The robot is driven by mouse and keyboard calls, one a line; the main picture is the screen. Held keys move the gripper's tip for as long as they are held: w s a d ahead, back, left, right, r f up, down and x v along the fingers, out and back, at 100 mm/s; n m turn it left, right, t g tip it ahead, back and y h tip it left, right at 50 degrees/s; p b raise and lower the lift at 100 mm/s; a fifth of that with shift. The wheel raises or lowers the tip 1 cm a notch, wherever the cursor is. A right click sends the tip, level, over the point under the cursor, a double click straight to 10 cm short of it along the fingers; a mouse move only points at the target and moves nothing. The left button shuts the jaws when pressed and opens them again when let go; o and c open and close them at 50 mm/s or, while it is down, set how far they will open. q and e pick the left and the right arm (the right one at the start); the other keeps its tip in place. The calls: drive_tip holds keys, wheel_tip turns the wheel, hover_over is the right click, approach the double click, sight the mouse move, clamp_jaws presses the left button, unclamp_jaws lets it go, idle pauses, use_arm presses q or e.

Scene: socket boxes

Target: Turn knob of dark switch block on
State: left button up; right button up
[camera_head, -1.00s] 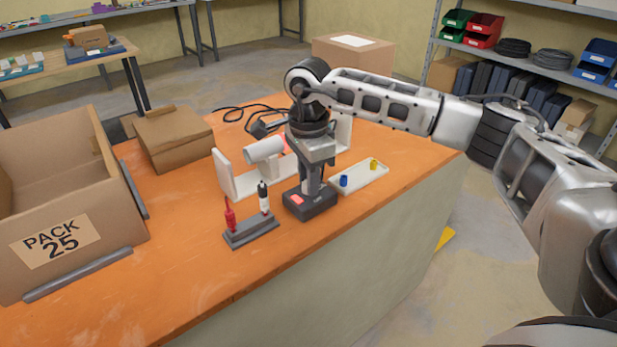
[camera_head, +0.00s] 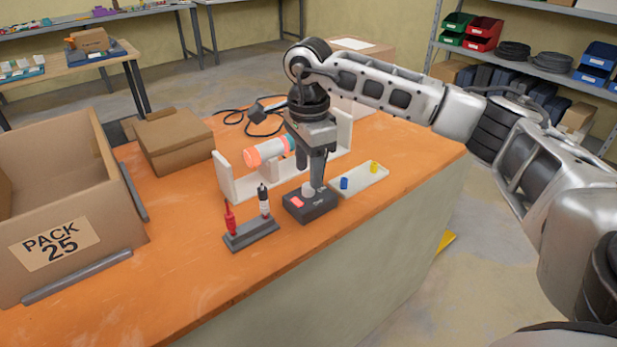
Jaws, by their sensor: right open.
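The dark switch block (camera_head: 318,208) stands on the orange table near its front edge, with a pinkish-red patch on its left part. A pale, rounded knob (camera_head: 308,188) shows on its top; its exact turn angle is too small to read. My right gripper (camera_head: 312,174) points down just above and behind the knob, its fingers apart and with nothing visible between them. One finger comes close to the knob in the picture; I cannot tell whether they touch. My left gripper is not in view.
A grey stand with a red and a white pen-like item (camera_head: 250,234) is left of the block. A pale tray with blue and yellow pieces (camera_head: 360,181) is right. Behind, a white bracket (camera_head: 229,180) carries a cylinder (camera_head: 266,152). Cartons (camera_head: 60,215) fill the left.

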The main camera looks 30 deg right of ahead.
wheel_tip(320, 180, up, 13)
drive_tip(key=shift+f, duration=0.15)
drive_tip(key=shift+s, duration=0.1)
idle(0.5)
